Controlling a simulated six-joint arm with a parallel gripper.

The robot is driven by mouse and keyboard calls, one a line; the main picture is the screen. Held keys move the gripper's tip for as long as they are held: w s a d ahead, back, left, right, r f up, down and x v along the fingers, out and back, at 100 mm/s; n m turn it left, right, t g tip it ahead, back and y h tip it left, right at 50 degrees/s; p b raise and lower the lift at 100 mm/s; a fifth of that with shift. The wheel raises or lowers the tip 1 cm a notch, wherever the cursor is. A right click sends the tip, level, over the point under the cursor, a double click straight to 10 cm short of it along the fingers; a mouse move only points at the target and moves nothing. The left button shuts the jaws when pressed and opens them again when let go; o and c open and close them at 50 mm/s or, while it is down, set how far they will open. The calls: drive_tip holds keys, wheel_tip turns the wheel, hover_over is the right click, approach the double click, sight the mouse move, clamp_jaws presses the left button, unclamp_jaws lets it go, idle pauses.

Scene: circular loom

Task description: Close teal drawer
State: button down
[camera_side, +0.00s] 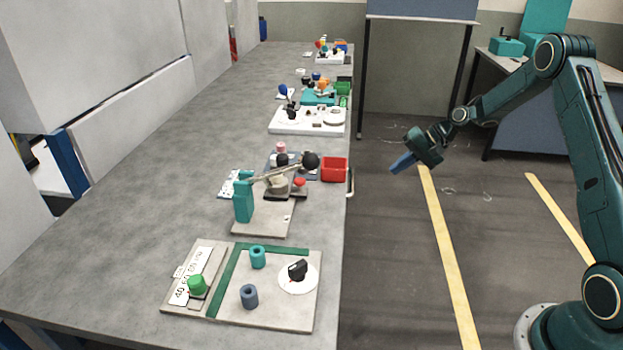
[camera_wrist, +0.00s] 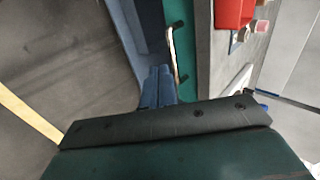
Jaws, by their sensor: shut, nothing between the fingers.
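My gripper (camera_side: 402,163) hangs over the open floor to the right of the table, its blue-grey fingers pointing down and left toward the table. In the wrist view the fingers (camera_wrist: 158,86) are together with nothing between them. A teal drawer front (camera_wrist: 201,62) runs along the table edge in the wrist view. Its pale bar handle (camera_wrist: 171,53) has dark posts and lies just beyond the fingertips in the picture; I cannot tell the gap. In the side view only the handle (camera_side: 350,182) shows at the table edge; the drawer front is hidden. How far the drawer is out is unclear.
A red bin (camera_side: 334,169) sits on the table (camera_side: 120,235) near the handle. A small lever device, a front board with knobs and a white panel (camera_side: 307,121) also stand on the table. The floor between table and arm is clear.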

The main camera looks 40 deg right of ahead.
sight(352, 191)
drive_tip(key=shift+s+d+r, duration=0.15)
drive_tip(key=shift+s+d, duration=0.3)
drive_tip(key=shift+s, duration=0.15)
drive_tip(key=w+a+r+x, duration=0.1)
drive_tip(key=x, duration=1.2)
drive_tip(key=shift+a+r, duration=0.1)
drive_tip(key=shift+a, duration=0.05)
drive_tip(key=shift+w+a, duration=0.75)
drive_tip(key=shift+w, duration=0.05)
